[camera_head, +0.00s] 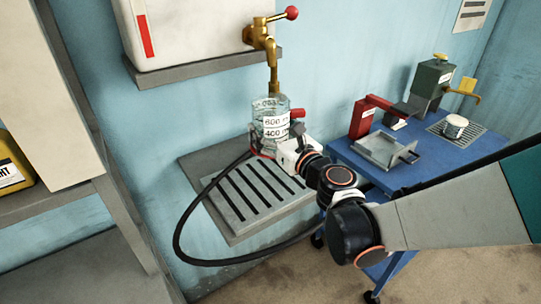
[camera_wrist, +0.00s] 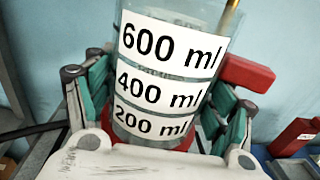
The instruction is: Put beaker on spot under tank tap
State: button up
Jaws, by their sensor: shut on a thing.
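The clear beaker (camera_head: 270,115) with white 200, 400 and 600 ml labels stands below the brass tap (camera_head: 262,40) of the white tank (camera_head: 190,25). The tap's spout reaches down to the beaker's mouth. My gripper (camera_head: 281,147) is shut around the beaker from the front right. In the wrist view the beaker (camera_wrist: 165,75) looks upright between the green-padded fingers, and a bit of the brass spout (camera_wrist: 231,14) shows at its rim. A red part (camera_wrist: 245,73) sticks out at its right. The beaker's base and the spot under it are hidden by my gripper.
A slotted grey drain tray (camera_head: 228,215) lies under the tank. A black cable loops over it. The blue bench (camera_head: 420,165) at right carries a red stand (camera_head: 362,118), a grey tray, a green dispenser (camera_head: 432,78) and a small white cup. A grey shelf stands at left.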

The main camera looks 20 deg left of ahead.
notch_tip(320, 180, down, 12)
jog(key=b, duration=0.7)
jog(key=shift+w+f+b, duration=0.15)
jog(key=shift+b, duration=0.2)
jog(key=shift+f, duration=0.15)
jog(key=o, duration=1.1)
jog(key=shift+d+r, duration=0.2)
jog(key=shift+r, duration=0.05)
jog(key=p+v, duration=0.1)
jog(key=v, duration=1)
jog(key=shift+s+d, duration=0.2)
jog(key=shift+s, duration=0.15)
